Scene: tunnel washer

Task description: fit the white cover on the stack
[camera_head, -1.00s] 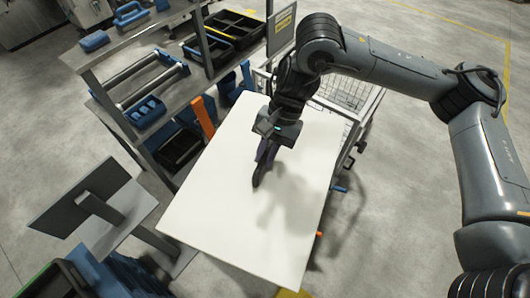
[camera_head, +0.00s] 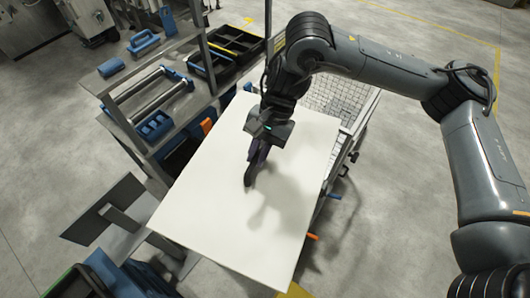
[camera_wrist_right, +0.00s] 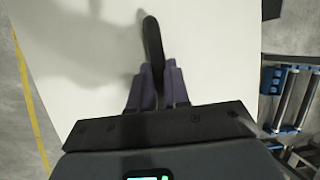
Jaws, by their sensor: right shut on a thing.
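The white cover (camera_head: 205,215) is a large flat rectangular panel in the middle of the head view. A dark upright handle (camera_wrist_right: 152,40) stands on its top face. My right gripper (camera_head: 257,155) is shut on this handle from above; the wrist view shows both fingers (camera_wrist_right: 157,82) around it. The cover looks about level. I cannot tell whether it is held in the air or rests on something. No stack can be made out; the cover hides what is beneath it. My left gripper is not in view.
A wire-mesh cart (camera_head: 340,105) stands partly behind the cover's far right edge. A grey shelf rack (camera_head: 120,105) with blue parts and black trays stands close on the left. A grey panel on a stand (camera_head: 110,210) is at the lower left. The floor on the right is open.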

